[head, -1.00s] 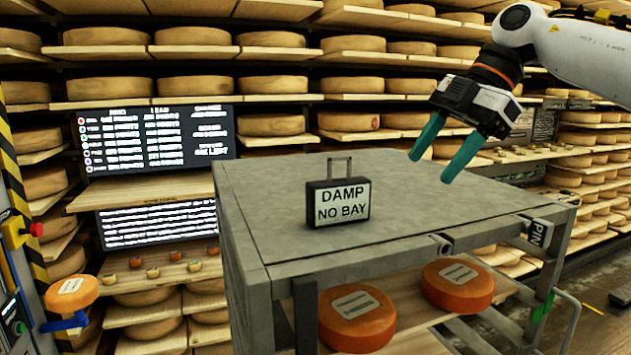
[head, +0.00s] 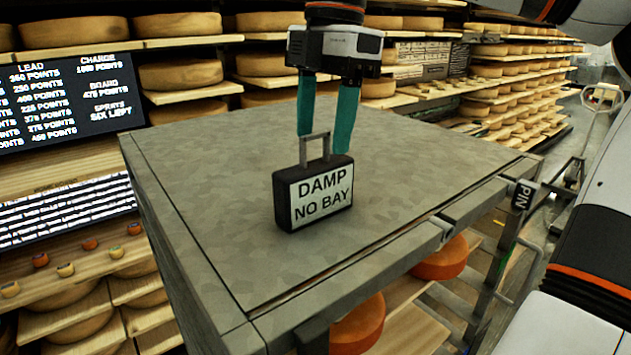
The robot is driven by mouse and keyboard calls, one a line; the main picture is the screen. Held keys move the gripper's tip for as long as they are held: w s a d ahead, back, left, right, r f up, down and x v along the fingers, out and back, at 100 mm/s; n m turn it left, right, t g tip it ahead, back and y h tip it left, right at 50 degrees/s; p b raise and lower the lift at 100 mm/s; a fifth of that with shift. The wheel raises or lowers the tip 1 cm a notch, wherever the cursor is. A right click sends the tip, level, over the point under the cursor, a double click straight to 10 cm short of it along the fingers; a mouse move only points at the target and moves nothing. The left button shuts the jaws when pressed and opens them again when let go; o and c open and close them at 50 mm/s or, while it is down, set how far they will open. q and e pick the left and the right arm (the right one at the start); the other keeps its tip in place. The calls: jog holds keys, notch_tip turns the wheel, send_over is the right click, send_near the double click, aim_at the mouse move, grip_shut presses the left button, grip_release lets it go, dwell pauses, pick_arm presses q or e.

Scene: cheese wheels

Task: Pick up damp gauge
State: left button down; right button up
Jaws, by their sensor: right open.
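The damp gauge (head: 313,196) is a small dark case with a white label reading "DAMP NO BAY" and a thin upright handle (head: 315,146) on top. It stands upright on the grey top of a cart (head: 215,190). My right gripper (head: 325,143) points down just above the case, its two teal fingers apart. The fingertips are near the height of the handle, one at each side of it in the picture. How far they are in depth from the handle is hard to tell. My left gripper is not in view.
Orange cheese wheels (head: 440,260) lie on the cart's lower shelf. Racks of cheese wheels (head: 182,73) stand behind. A dark points board (head: 65,100) hangs at the left. The cart top around the case is clear.

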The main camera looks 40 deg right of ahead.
aim_at(315, 164)
jog(key=f, duration=0.1)
jog(key=f+p, duration=0.2)
jog(key=shift+w+a, duration=0.3)
jog(key=shift+w, duration=0.05)
notch_tip(315, 164, down, 2)
jog(key=shift+s+f+p, duration=0.1)
jog(key=shift+f+p, duration=0.1)
jog(key=shift+p, duration=0.15)
jog(key=shift+f, duration=0.5)
jog(key=shift+a, duration=0.15)
jog(key=c, duration=1.2)
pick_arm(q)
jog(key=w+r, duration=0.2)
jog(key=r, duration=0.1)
pick_arm(e)
jog(key=shift+o, duration=0.2)
